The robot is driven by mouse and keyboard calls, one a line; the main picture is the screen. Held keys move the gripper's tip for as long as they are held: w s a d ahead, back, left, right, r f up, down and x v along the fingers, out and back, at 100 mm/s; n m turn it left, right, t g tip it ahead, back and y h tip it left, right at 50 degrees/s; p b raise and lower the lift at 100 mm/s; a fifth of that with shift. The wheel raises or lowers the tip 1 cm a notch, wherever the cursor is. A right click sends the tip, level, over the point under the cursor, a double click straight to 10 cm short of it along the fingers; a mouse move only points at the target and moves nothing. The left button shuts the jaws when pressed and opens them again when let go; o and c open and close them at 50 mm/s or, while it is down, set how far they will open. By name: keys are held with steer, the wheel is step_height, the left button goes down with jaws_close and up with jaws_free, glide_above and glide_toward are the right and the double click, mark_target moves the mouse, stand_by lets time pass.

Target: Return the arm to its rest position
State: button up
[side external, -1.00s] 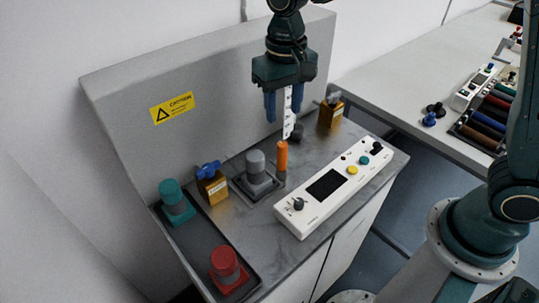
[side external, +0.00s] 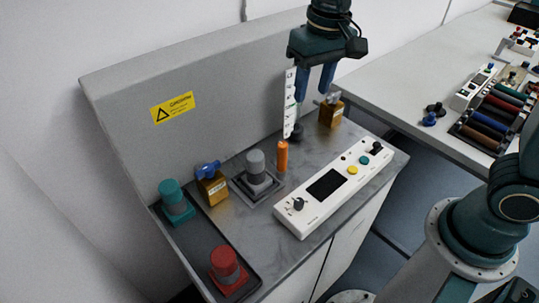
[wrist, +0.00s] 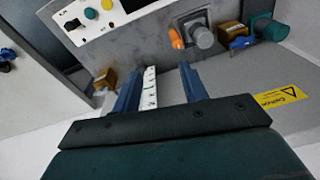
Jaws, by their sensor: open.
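My gripper (side external: 314,92) is above the back right of the grey worktop, with its two blue fingers pointing down. It is open, with a clear gap between the fingers, which also shows in the wrist view (wrist: 159,82). A white marked strip (side external: 290,104) stands upright just left of the fingers in the side view, above an orange cylinder (side external: 282,156). In the wrist view the strip (wrist: 149,90) appears between the fingers, beyond them and close to one finger. The side view shows it outside the fingers.
A white control panel (side external: 328,186) lies along the worktop front. A grey knob (side external: 256,164), two brass blocks with valves (side external: 213,188) (side external: 331,112), a teal cylinder (side external: 172,194) and a red one (side external: 225,264) stand around. A tall grey back panel (side external: 215,95) rises behind. The bench (side external: 405,75) is at right.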

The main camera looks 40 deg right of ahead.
steer(key=s+d+r+t, duration=0.1)
steer(key=s+d, duration=0.3)
steer(key=s, duration=0.5)
steer(key=s+d+r+n+t, duration=0.1)
steer(key=s+d+r+t, duration=0.1)
steer(key=s+d, duration=0.3)
steer(key=s+t, duration=0.1)
steer(key=s, duration=0.3)
steer(key=shift+d+r+n, duration=0.25)
steer(key=shift+r+n, duration=0.05)
